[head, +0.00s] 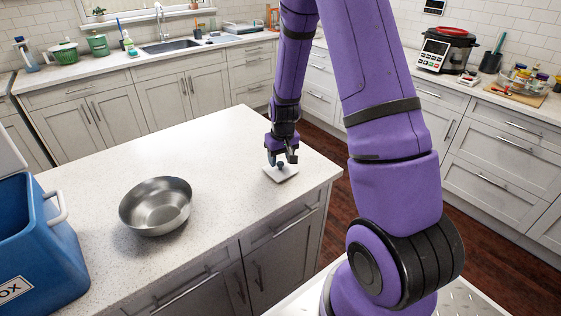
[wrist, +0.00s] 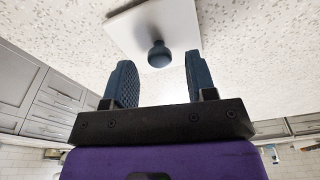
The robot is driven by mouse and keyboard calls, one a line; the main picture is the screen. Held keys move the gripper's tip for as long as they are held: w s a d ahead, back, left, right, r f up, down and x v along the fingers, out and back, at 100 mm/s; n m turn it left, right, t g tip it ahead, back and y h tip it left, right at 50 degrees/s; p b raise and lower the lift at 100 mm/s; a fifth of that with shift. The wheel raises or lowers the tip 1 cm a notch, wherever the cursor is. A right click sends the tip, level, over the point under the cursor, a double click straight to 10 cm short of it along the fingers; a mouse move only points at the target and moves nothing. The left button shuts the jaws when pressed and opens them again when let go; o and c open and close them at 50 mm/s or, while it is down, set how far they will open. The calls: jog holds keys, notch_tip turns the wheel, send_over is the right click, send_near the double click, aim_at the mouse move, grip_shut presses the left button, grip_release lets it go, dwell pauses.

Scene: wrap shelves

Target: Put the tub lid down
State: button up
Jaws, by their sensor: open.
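The tub lid (head: 286,173) is a small white square plate with a dark blue round knob. It lies on the speckled white island top near its right end. In the wrist view the lid (wrist: 182,20) shows at the top, with its knob (wrist: 159,54) between the fingertips and slightly beyond them. My gripper (head: 281,159) is just above the lid. In the wrist view my gripper (wrist: 158,82) is open, with a finger on each side of the knob and clear gaps to it. The tub itself is not identifiable in view.
A steel bowl (head: 156,206) stands on the island, left of the lid. A blue cool box (head: 40,245) with a white handle stands at the far left. The island top (head: 225,140) is clear between bowl and lid. The island's right edge is close to the lid.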

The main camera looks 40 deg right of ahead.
notch_tip(320, 180, up, 11)
jog(key=s, duration=0.1)
notch_tip(320, 180, up, 8)
jog(key=t, duration=0.1)
send_over(282, 172)
jog(key=s+a, duration=0.3)
jog(key=a, duration=0.1)
jog(key=s+a+r+n+t, duration=0.1)
jog(key=s+a+r, duration=0.3)
jog(key=s+r, duration=0.3)
jog(key=s+a+r+t, duration=0.1)
jog(key=s+a+r, duration=0.3)
jog(key=s+r, duration=0.4)
jog(key=s, duration=0.7)
jog(key=shift+a+n+t, duration=0.3)
jog(key=shift+n+t, duration=0.1)
